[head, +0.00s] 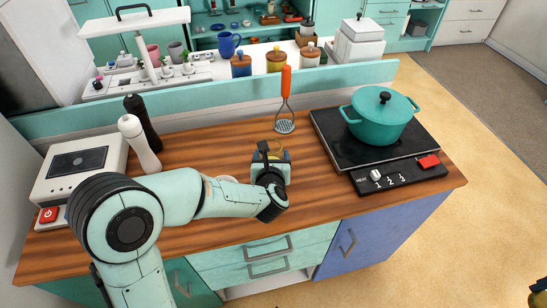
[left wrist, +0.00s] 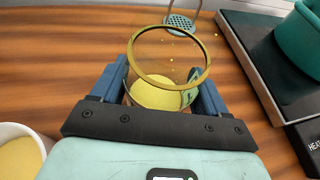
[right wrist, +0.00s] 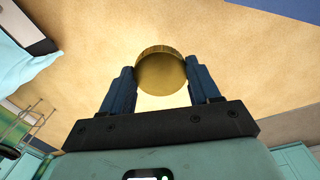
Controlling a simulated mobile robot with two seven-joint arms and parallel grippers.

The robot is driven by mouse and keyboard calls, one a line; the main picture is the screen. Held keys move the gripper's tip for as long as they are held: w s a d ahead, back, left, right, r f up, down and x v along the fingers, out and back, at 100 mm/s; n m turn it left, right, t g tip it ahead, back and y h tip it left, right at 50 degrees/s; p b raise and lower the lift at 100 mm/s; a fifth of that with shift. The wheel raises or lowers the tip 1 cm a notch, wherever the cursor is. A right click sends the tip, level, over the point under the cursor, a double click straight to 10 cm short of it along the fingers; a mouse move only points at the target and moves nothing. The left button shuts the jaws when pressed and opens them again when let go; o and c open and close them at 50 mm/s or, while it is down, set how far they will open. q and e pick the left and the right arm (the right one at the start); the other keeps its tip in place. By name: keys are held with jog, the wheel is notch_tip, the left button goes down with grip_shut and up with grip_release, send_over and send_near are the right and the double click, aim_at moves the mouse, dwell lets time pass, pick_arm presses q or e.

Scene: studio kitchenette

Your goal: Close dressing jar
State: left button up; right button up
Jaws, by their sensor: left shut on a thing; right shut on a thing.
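The open glass dressing jar (left wrist: 158,97), with a gold rim and pale yellow dressing inside, is between the blue fingers of my left gripper (left wrist: 160,72). In the head view this gripper (head: 270,158) is low over the wooden counter, and it hides most of the jar. My right gripper (right wrist: 161,74) is shut on a round gold lid (right wrist: 160,73). The right wrist view shows the tan floor behind the lid, so it is away from the jar. The jar's mouth is uncovered.
A white bowl (left wrist: 20,135) with yellow contents stands beside the left gripper. A masher (head: 285,122) stands behind the jar. A teal pot (head: 382,130) sits on the hob (head: 335,140) to the right. Two mills (head: 140,145) and a white appliance (head: 75,165) are at the left.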

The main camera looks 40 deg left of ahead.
pick_arm(q)
jog(key=shift+r, duration=0.25)
pick_arm(e)
jog(key=shift+r, duration=0.1)
